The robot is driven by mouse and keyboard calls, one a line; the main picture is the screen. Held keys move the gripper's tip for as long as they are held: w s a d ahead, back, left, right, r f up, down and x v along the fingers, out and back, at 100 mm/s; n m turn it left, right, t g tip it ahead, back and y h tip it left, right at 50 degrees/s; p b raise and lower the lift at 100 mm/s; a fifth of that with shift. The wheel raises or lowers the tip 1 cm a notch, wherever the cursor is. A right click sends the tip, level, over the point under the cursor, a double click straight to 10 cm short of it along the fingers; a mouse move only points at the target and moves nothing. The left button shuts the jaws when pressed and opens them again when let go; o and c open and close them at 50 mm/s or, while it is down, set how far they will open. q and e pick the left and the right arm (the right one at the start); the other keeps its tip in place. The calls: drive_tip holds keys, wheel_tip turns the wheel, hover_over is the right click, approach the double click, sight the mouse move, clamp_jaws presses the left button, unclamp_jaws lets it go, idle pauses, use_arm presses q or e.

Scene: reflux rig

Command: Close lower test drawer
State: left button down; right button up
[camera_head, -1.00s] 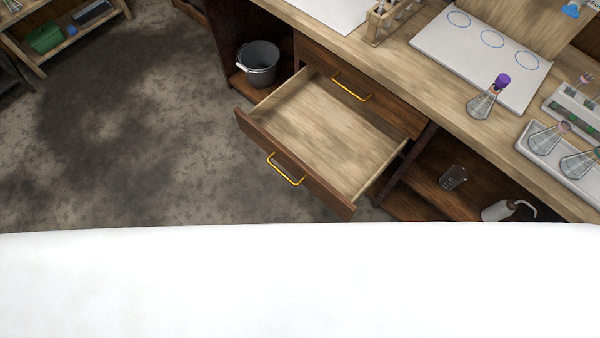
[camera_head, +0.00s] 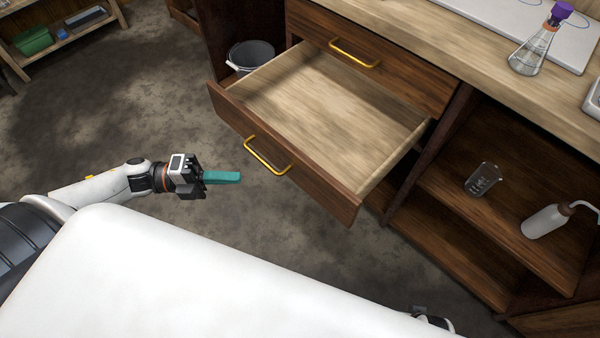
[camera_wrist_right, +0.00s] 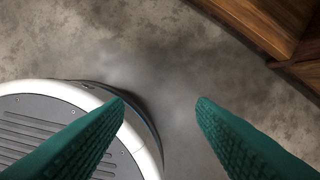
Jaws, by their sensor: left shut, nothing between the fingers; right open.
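The lower drawer (camera_head: 285,155) is pulled out of the wooden bench and looks empty. Its front carries a yellow bar handle (camera_head: 267,156). The upper drawer (camera_head: 385,62) above it is shut. My left gripper (camera_head: 238,177) has teal fingers pressed together with nothing between them. In the head view it is just left of the lower drawer's handle, with a small gap in the picture. My right gripper (camera_wrist_right: 162,103) is open and empty, with floor between its two teal fingers in the right wrist view. Only a small part of the right arm shows at the head view's bottom edge.
Right of the drawer, open shelves hold a glass beaker (camera_head: 483,179) and a white wash bottle (camera_head: 548,220). A grey bucket (camera_head: 250,56) stands left behind the drawer. A purple-capped flask (camera_head: 538,45) stands on the benchtop. The floor left of the drawer is clear.

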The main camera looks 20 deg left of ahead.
use_arm(q)
approach(306, 164)
drive_tip(key=s+d, duration=0.2)
drive_tip(key=d, duration=0.2)
drive_tip(key=w, duration=0.1)
drive_tip(key=w+d+b, duration=0.1)
drive_tip(key=w, duration=0.1)
drive_tip(key=shift+w+d, duration=0.15)
drive_tip(key=shift+w, duration=0.05)
drive_tip(key=shift+w+d+f, duration=0.1)
drive_tip(key=shift+w+d, duration=0.05)
drive_tip(key=shift+w, duration=0.2)
use_arm(e)
drive_tip(key=r, duration=0.2)
drive_tip(key=w+r, duration=0.1)
drive_tip(key=r, duration=0.1)
drive_tip(key=shift+w+a, duration=0.1)
use_arm(q)
drive_tip(key=shift+w, duration=0.1)
use_arm(e)
drive_tip(key=shift+f, duration=0.1)
